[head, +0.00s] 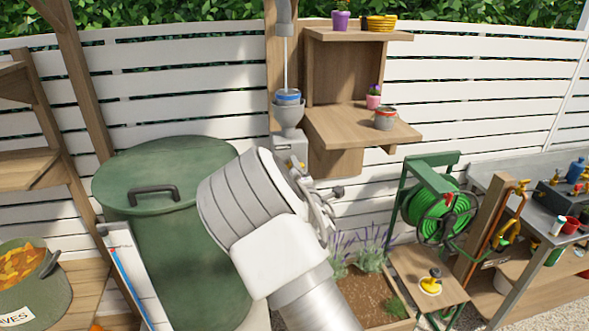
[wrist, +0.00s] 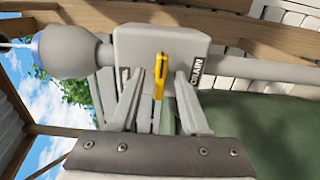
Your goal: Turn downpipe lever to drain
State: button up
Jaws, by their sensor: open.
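The grey diverter box (head: 290,150) sits on the downpipe (head: 287,65) below a grey funnel (head: 288,117). In the wrist view the box (wrist: 190,42) fills the upper middle. Its yellow lever (wrist: 160,72) stands roughly upright in that picture, midway between two labels. The right label (wrist: 196,72) seems to read DRAIN; the left one is mostly hidden by a finger. My gripper (wrist: 158,80) is open, with one finger on each side of the lever. A gap shows on both sides; contact is not visible. In the head view my gripper (head: 318,195) is just below right of the box.
A green lidded barrel (head: 165,190) stands left of my arm. A wooden shelf (head: 350,125) with pots is close right of the box. A hose reel (head: 440,210) and a workbench (head: 530,200) are farther right. A white slatted fence (head: 470,90) runs behind.

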grip_shut()
jog(key=shift+b, duration=0.5)
jog(key=m+b, duration=1.7)
jog(key=b, duration=0.7)
jog(key=shift+r+m, duration=0.1)
jog(key=shift+m, duration=0.3)
grip_release()
